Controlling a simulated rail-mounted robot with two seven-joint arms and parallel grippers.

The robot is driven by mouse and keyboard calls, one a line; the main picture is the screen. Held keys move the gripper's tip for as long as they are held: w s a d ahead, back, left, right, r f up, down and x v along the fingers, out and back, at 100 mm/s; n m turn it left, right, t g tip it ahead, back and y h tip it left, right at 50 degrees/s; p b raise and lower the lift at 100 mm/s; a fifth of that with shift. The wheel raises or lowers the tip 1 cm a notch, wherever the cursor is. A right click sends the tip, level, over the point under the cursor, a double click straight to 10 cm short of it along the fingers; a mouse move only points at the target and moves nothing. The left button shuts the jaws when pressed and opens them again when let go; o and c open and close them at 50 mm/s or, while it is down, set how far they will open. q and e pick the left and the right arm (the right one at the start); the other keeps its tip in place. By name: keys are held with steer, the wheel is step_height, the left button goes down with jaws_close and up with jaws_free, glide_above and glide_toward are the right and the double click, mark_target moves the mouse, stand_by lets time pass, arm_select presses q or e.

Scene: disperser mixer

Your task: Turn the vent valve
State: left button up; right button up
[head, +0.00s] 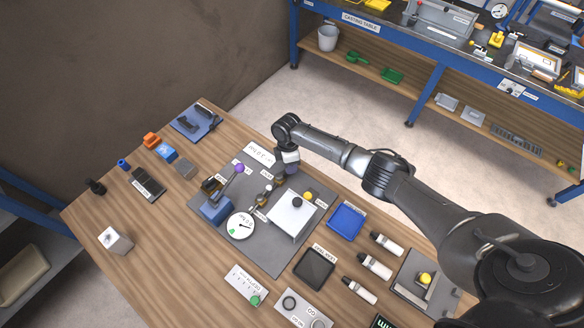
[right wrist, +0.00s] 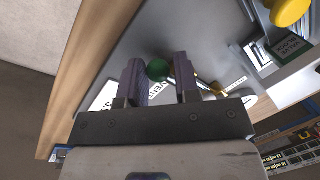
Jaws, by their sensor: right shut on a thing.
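In the head view my right gripper (head: 286,170) points down at the far edge of the grey plate (head: 268,260). There it hides the knob. Brass fittings (head: 265,197) stand just left of it. My left gripper is not in view.
On the plate stand a white box (head: 293,218) with yellow and black knobs, a round gauge (head: 241,225) and a purple-knobbed lever (head: 239,169). A blue tray (head: 346,221), a dark tray (head: 314,267) and several bottles lie to the right. The wooden table's left front is mostly clear.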

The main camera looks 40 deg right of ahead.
steer(key=shift+w+n, duration=0.2)
steer(key=shift+n, duration=0.2)
stand_by(0.3)
steer(key=o, duration=0.9)
steer(key=shift+w+a, duration=0.1)
steer(key=shift+a, duration=0.05)
steer(key=shift+r, duration=0.1)
steer(key=shift+r, duration=0.25)
steer(key=r, duration=0.4)
steer(key=w+r, duration=0.1)
steer(key=r, duration=0.3)
steer(key=w+d+r, duration=0.1)
steer(key=r, duration=0.4)
steer(key=shift+w, duration=0.2)
